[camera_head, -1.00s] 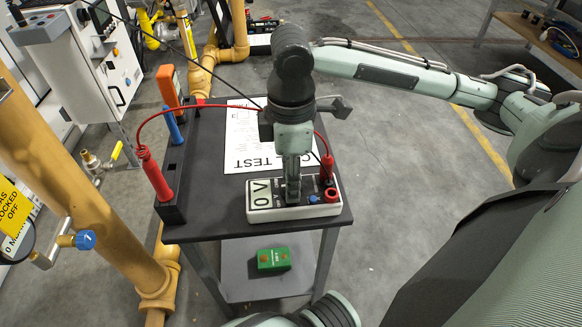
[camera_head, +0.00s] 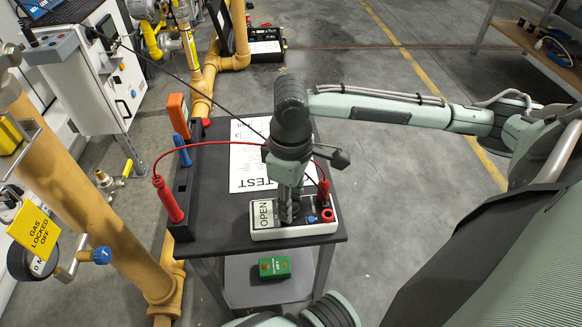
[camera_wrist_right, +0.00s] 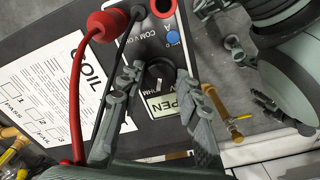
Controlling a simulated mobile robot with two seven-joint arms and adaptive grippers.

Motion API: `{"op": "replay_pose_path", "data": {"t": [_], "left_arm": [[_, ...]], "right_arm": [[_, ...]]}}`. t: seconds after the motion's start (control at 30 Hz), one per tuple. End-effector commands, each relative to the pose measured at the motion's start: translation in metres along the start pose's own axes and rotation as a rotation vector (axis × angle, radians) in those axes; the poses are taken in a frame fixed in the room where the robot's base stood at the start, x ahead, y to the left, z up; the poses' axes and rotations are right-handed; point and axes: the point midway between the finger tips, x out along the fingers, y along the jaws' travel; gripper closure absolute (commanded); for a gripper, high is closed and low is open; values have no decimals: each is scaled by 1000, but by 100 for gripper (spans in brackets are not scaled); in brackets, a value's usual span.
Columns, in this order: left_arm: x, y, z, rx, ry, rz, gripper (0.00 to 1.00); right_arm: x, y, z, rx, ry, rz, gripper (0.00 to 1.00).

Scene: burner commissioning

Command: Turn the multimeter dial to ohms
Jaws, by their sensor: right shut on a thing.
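The multimeter (camera_head: 292,233) is a white-cased box with a dark face, lying on the cart's top near its front edge. Its display (camera_head: 264,214) reads OPEN. My right gripper (camera_head: 288,214) points down at the meter's middle. In the right wrist view, my right gripper (camera_wrist_right: 158,80) has one finger on each side of the round black dial (camera_wrist_right: 160,72) and is shut on it. The fingers and shadow hide part of the dial and its markings, so the pointer's exact position is unclear. A red probe plug (camera_wrist_right: 110,22) sits in the meter's face. My left gripper is not in view.
A printed test sheet (camera_head: 250,165) lies behind the meter. A red probe (camera_head: 167,200) stands in a black holder at left, with its red lead arching to the meter. A green box (camera_head: 274,267) sits on the lower shelf. Yellow pipes (camera_head: 100,215) stand left.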

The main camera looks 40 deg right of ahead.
Motion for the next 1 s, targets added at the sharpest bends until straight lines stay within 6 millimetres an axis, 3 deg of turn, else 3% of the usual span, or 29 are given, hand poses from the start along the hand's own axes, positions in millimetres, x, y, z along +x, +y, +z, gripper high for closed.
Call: {"op": "replay_pose_path", "data": {"t": [0.73, 0.77, 0.93, 1.0], "left_arm": [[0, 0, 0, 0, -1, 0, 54], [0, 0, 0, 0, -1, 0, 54], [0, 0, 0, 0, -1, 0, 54], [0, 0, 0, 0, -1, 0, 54]], "right_arm": [[0, 1, -1, 97, 2, 1, 96], [0, 1, -1, 96, 2, 1, 66], [0, 1, -1, 96, 2, 1, 45], [0, 1, 0, 96, 2, 1, 45]]}}
